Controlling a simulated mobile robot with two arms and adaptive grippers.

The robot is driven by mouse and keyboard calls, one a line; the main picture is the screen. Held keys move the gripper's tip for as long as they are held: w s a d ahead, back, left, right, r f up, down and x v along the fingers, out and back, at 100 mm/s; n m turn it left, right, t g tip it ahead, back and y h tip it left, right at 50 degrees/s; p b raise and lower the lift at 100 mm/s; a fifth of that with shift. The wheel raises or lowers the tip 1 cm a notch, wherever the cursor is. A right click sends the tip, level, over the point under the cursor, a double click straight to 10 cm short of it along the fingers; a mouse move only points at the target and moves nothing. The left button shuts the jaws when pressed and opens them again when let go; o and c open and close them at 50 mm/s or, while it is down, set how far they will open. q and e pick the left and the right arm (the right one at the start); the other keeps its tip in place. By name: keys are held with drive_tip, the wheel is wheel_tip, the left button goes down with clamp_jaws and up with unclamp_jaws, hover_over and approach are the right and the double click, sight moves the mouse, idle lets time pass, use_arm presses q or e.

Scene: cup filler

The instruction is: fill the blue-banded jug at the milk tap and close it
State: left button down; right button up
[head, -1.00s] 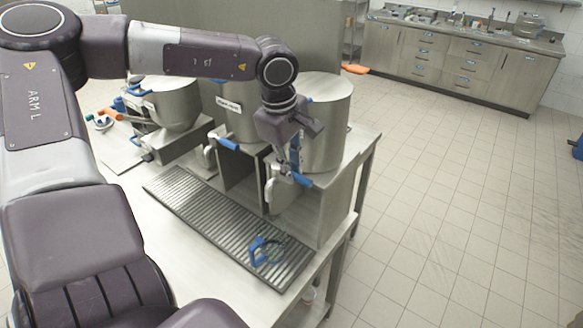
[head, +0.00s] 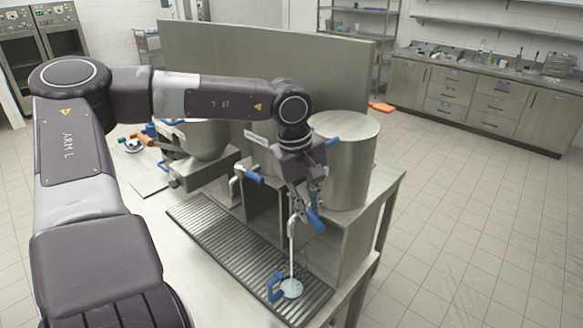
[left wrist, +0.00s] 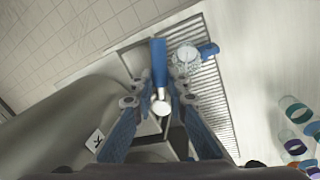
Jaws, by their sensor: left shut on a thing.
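The clear jug with a blue handle (head: 291,289) stands upright on the slatted drip tray (head: 222,240). A white stream (head: 292,248) runs from the tap down into it. How full it is I cannot tell. It also shows in the left wrist view (left wrist: 186,57), beside the tap lever. My left gripper (head: 315,190) is above the jug, shut on the tap's blue lever (head: 316,221). In the left wrist view the lever (left wrist: 158,55) sticks out between the fingers (left wrist: 160,86). My right gripper is not in view.
A tall steel tank (head: 345,165) stands behind the tap. Another tap with a blue lever (head: 252,177) is to the left. Several jugs with coloured bands (left wrist: 298,125) stand at the right of the left wrist view. The floor at right is clear.

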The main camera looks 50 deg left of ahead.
use_arm(q)
drive_tip(key=shift+s+a+m, duration=0.15)
drive_tip(key=shift+s+m, duration=0.05)
drive_tip(key=shift+m, duration=0.45)
drive_tip(key=shift+s+a+m, duration=0.1)
drive_tip(key=shift+s+m, duration=0.1)
drive_tip(key=shift+m, duration=0.45)
drive_tip(key=shift+s+a+r+m+g+h, duration=0.15)
drive_tip(key=shift+s+a+m+h, duration=0.1)
drive_tip(key=shift+m, duration=0.5)
drive_tip(key=shift+s+a+f+m+g+h, duration=0.1)
drive_tip(key=shift+s+a+m+g+h, duration=0.1)
drive_tip(key=shift+m, duration=0.55)
drive_tip(key=shift+r, duration=0.1)
idle(5.1)
